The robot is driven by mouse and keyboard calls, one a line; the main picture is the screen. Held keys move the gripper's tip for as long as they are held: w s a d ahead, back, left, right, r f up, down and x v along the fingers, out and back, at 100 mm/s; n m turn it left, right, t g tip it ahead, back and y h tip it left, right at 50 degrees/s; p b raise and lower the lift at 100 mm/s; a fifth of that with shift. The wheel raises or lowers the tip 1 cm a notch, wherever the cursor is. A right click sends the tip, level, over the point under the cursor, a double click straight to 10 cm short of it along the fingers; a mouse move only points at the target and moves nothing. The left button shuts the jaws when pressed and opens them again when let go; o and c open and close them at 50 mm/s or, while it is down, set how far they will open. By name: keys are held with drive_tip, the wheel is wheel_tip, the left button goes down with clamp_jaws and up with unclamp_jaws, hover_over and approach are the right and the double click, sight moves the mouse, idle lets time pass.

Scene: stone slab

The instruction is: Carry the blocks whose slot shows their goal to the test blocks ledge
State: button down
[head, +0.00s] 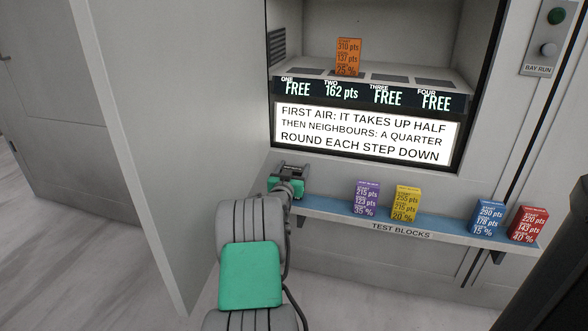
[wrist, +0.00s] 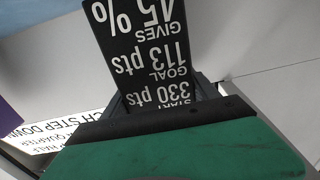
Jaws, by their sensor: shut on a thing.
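My gripper (head: 292,170) is shut on a black block (wrist: 145,50) at the left end of the test blocks ledge (head: 450,235). The wrist view shows the block's print upside down: start 330 pts, goal 113 pts, gives 45 %. Whether it touches the ledge I cannot tell. An orange block (head: 348,57), goal 137 pts, stands in the bay at slot two, whose display (head: 341,92) reads 162 pts. Displays one, three and four read FREE. On the ledge stand a purple block (head: 367,198), a yellow block (head: 406,204), a blue block (head: 487,217) and a red block (head: 527,226).
A lit sign (head: 365,132) under the displays gives rules for air and neighbours. The ledge is bare between the yellow and blue blocks. An open door panel (head: 150,140) stands left of my arm. A BAY RUN switch box (head: 549,38) is at upper right.

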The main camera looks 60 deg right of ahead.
drive_tip(key=shift+f, duration=0.4)
